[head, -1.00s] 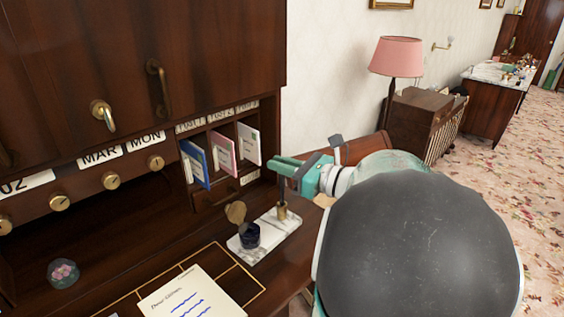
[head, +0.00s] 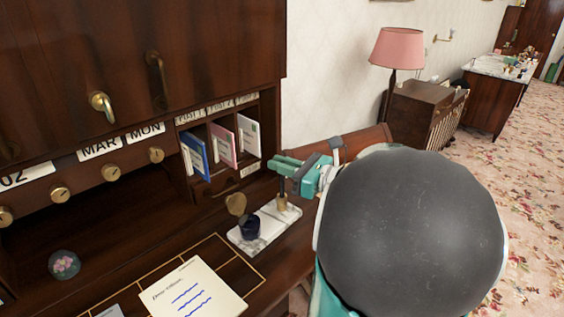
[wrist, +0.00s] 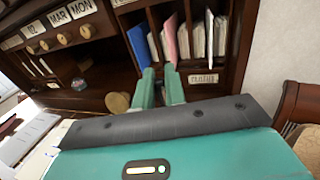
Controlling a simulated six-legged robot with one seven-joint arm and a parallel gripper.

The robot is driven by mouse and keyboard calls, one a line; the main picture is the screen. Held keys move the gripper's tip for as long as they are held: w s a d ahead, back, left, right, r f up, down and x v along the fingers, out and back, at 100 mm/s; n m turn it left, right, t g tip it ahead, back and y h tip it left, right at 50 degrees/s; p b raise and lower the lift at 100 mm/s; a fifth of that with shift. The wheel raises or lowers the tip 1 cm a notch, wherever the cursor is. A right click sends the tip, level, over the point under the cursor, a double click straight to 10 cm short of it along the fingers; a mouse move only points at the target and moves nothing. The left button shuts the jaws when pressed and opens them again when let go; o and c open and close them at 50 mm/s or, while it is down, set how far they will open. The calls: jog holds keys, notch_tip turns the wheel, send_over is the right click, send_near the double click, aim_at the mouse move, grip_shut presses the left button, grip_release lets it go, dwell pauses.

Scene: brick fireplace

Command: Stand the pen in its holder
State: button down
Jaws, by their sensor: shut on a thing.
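The pen (head: 282,185) is a thin dark shaft that hangs roughly upright below my gripper (head: 284,167) in the head view. My teal fingers are shut on its upper part. The pen's lower end meets the top of the brass holder (head: 282,202), and I cannot tell how deep it sits inside. The holder stands on the white marble base (head: 262,238), at its right end. In the wrist view my fingers (wrist: 161,87) show from behind, and they hide the pen and holder.
A dark ink bottle (head: 249,228) with a raised brass lid (head: 236,204) stands on the same base, left of the holder. Pigeonholes with blue (head: 195,155) and pink (head: 223,145) cards lie behind. A letter (head: 190,292) lies in front. A wooden chair (wrist: 292,105) stands at the right.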

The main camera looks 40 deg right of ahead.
jog(key=shift+f, duration=0.7)
jog(key=c, duration=1.4)
grip_release()
jog(key=shift+o, duration=0.2)
jog(key=shift+s, duration=0.15)
jog(key=v, duration=1.3)
jog(key=shift+s+d, duration=0.15)
jog(key=shift+s, duration=0.1)
